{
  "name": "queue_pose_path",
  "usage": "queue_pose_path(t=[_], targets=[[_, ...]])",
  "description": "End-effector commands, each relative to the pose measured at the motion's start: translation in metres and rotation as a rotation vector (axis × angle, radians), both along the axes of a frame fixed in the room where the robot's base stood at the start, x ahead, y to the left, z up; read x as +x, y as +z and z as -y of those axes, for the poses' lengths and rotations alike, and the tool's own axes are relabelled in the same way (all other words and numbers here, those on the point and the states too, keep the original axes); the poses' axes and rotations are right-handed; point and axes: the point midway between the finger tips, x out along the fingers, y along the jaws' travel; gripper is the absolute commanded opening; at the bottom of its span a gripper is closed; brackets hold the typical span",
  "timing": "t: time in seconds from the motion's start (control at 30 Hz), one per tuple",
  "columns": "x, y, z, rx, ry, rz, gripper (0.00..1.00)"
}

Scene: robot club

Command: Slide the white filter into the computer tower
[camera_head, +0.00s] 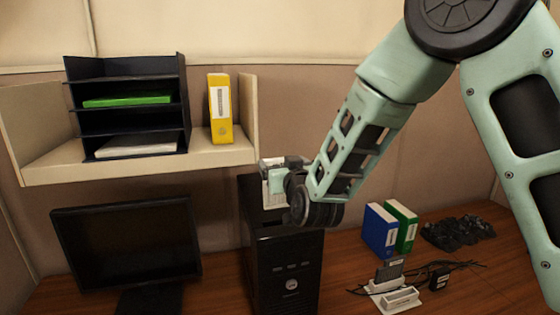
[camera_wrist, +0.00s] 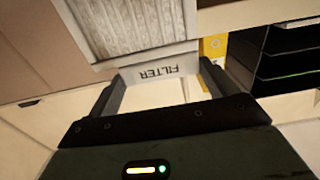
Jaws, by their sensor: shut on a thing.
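The black computer tower (camera_head: 284,262) stands upright on the desk, with its front facing me. My gripper (camera_wrist: 161,70) is shut on the white filter (camera_wrist: 130,28), with one finger on each side of its labelled end. The word FILTER reads upside down in the wrist view, and the pleated face extends away from the gripper. In the head view, my gripper (camera_head: 278,172) is above the tower's top, and the filter (camera_head: 273,200) shows only as a small pale patch there. I cannot tell whether the filter touches the tower or is in its opening.
A monitor (camera_head: 127,241) stands left of the tower. A shelf (camera_head: 50,168) above holds a black letter tray (camera_head: 128,66) and a yellow binder (camera_head: 221,108). Blue (camera_head: 380,231) and green (camera_head: 404,225) binders, a white dock (camera_head: 390,297) and cables lie to the right.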

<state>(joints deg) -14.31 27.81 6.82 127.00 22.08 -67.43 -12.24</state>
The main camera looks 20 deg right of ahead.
Motion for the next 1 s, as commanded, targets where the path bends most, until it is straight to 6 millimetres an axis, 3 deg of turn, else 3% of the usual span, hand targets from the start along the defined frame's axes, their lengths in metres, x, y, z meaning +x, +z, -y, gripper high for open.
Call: queue_pose_path(t=[0.53,1.0], targets=[[0.0,-0.036,0.0,0.0,0.0,-0.001,0.5],[0.0,-0.039,0.0,0.0,0.0,0.0,0.5]])
